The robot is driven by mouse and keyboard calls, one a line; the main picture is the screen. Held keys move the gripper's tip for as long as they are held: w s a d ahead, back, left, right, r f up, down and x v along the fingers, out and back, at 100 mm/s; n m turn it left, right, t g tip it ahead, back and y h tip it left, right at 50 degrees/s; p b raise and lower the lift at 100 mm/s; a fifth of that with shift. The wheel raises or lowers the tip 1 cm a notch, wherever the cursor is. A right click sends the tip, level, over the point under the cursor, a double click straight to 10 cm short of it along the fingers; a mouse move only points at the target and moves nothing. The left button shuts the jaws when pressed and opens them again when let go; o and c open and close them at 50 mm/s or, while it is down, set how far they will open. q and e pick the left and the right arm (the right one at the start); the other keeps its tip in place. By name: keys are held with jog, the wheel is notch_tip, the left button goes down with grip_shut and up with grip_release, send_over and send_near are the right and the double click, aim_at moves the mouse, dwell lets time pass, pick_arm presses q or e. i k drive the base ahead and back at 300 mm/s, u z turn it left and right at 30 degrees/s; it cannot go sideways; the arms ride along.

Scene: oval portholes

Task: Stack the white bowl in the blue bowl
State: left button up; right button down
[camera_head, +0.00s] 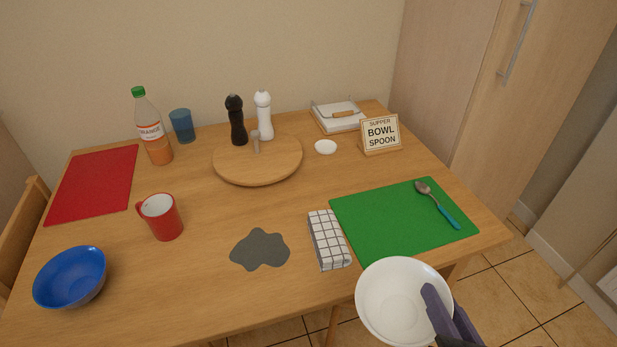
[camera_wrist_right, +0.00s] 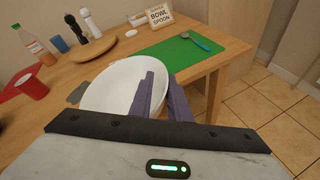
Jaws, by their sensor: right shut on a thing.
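The white bowl (camera_head: 388,297) is at the front right in the head view, off the table's front edge and near the green mat. My right gripper (camera_head: 436,303) is shut on its right rim, with one finger inside the bowl. The white bowl (camera_wrist_right: 112,88) and the right gripper's purple fingers (camera_wrist_right: 160,98) also show in the right wrist view. The bowl looks held up and slightly tilted. The blue bowl (camera_head: 72,277) stands upright and empty at the table's front left corner, far from the gripper. My left gripper is in neither view.
Between the bowls lie a grey patch (camera_head: 260,250) and a checked cloth (camera_head: 328,239). A red mug (camera_head: 161,217) stands near the blue bowl. The green mat (camera_head: 390,222) bears a spoon (camera_head: 437,204). A round board (camera_head: 257,170), mills and a bottle (camera_head: 151,128) stand farther back.

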aim_at(84, 287)
jog(key=z, duration=2.3)
jog(key=k, duration=2.4)
jog(key=u, duration=2.15)
jog(key=i, duration=0.55)
jog(key=u, duration=0.05)
